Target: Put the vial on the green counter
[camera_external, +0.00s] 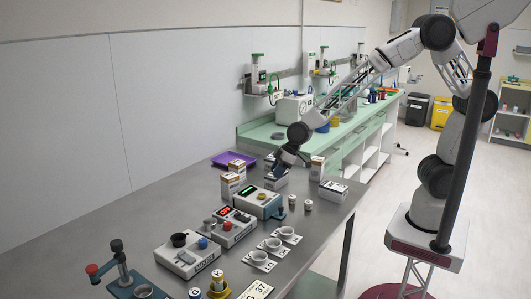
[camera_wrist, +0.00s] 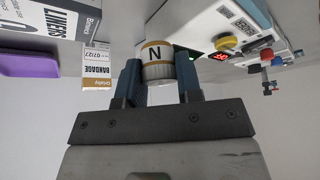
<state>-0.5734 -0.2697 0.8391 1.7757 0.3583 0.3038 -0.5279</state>
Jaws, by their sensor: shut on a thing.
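The vial (camera_wrist: 157,62), a small white cylinder with a tan band and a letter N on its end, is held between the two blue fingers of my gripper (camera_wrist: 158,80) in the wrist view. In the external view my gripper (camera_external: 279,168) points down over the grey steel table, among small boxes; the vial cannot be made out there. The green counter (camera_external: 262,134) runs along the wall behind the steel table, beyond my gripper.
White boxes (camera_external: 231,184) stand around my gripper, with a purple tray (camera_external: 233,159) behind. Several devices (camera_external: 234,226) and small white cylinders (camera_external: 308,205) stand nearer the camera. A white machine (camera_external: 294,108) stands on the counter, near wall-mounted equipment (camera_external: 257,75).

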